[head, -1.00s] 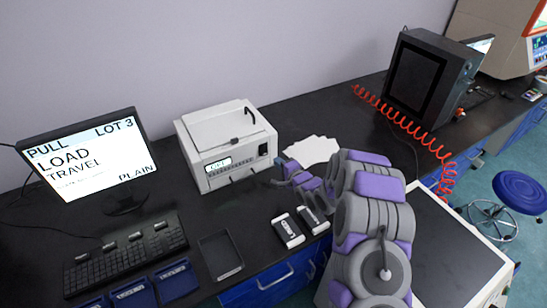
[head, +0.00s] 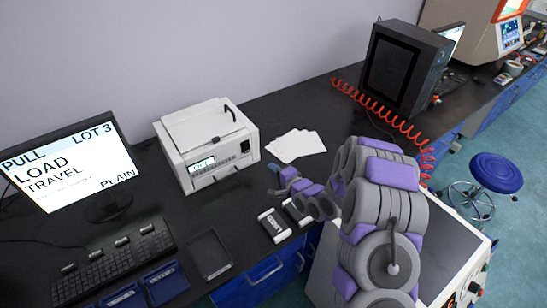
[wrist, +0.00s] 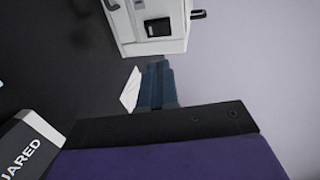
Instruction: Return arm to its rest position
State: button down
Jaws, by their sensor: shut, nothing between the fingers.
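My arm reaches in from the lower right in the head view, bent back over the bench front. My gripper (head: 274,168) is at its tip, above the black bench top, just in front of the white instrument (head: 208,143). In the wrist view the gripper fingers (wrist: 157,68) lie close together, with nothing seen between them. The white instrument also shows at the top of the wrist view (wrist: 150,28). The gripper appears apart from it.
Two small labelled boxes (head: 274,225) lie close below the arm. White sheets (head: 295,146) lie behind the gripper. A black tray (head: 210,255), a keyboard (head: 115,263) and a monitor (head: 70,160) are at left. A dark cabinet (head: 395,70), a red coiled cable (head: 385,115) and a blue stool (head: 496,172) are at right.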

jog(key=shift+r, duration=0.1)
jog(key=s+d+r+n+g+h, duration=0.35)
jog(key=s+d+r, duration=0.25)
jog(key=s, duration=0.2)
jog(key=s+d+r+n+g+h, duration=0.3)
jog(key=s+d+r+g+h, duration=0.15)
jog(key=s+d, duration=0.3)
jog(key=s+r+n+g, duration=0.2)
jog(key=s+r+g, duration=0.1)
jog(key=s, duration=1.3)
jog(key=s+r+n+g, duration=0.2)
jog(key=s+r, duration=0.4)
jog(key=s, duration=1.1)
jog(key=shift+s+n+g+h, duration=0.25)
jog(key=shift+n+g+h, duration=0.1)
jog(key=shift+g, duration=0.45)
